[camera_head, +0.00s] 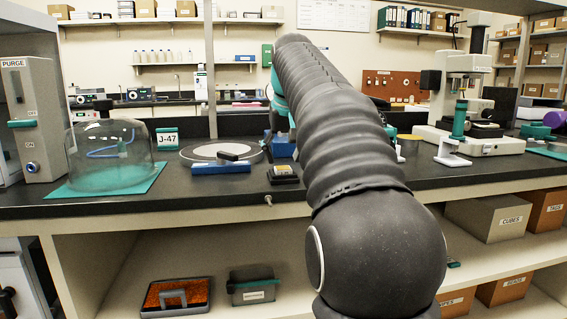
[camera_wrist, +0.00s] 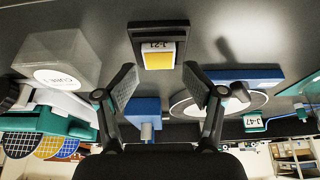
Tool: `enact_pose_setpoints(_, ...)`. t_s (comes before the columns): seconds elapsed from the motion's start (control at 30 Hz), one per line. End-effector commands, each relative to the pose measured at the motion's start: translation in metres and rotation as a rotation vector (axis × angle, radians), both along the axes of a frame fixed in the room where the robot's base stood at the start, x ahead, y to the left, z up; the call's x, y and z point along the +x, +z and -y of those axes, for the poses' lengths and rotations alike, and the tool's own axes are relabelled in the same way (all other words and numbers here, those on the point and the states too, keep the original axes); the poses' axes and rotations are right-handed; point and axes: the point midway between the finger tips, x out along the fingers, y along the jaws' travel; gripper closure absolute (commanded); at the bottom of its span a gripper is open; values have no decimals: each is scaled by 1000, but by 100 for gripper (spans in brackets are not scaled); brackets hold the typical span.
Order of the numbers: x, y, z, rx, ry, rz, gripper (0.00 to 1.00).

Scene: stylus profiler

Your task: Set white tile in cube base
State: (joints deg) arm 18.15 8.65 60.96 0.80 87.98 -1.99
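In the wrist view a small block with a white face marked J-21 and a yellow face (camera_wrist: 160,55) sits in a dark rectangular holder (camera_wrist: 137,32). I cannot tell whether this is the white tile. The holder also shows in the head view (camera_head: 283,180), near the bench's front edge. A grey see-through box with a round white label (camera_wrist: 60,52) stands at left in the wrist view; its lettering is hard to read, and I cannot tell whether it is the cube base. My gripper (camera_wrist: 160,85) is open and empty, its fingers apart below the J-21 block in the picture. The arm hides it in the head view.
A blue slab (camera_head: 220,165) lies by a pale round plate (camera_head: 193,153). A glass dome (camera_head: 110,155) stands on a teal mat at left, beside a J-47 sign (camera_head: 167,139). A microscope-like instrument (camera_head: 468,100) stands at right.

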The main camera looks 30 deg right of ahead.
Motion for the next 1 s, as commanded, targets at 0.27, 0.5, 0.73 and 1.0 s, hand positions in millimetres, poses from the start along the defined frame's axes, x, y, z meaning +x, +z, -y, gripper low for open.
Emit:
enact_pose_setpoints(0.27,-21,58,-6,-1,0,4,37)
enact_pose_setpoints(0.5,-32,82,-9,-1,0,4,37)
enact_pose_setpoints(0.73,-35,88,-10,-1,0,2,37)
enact_pose_setpoints(1.0,-51,74,-33,-2,30,10,37)
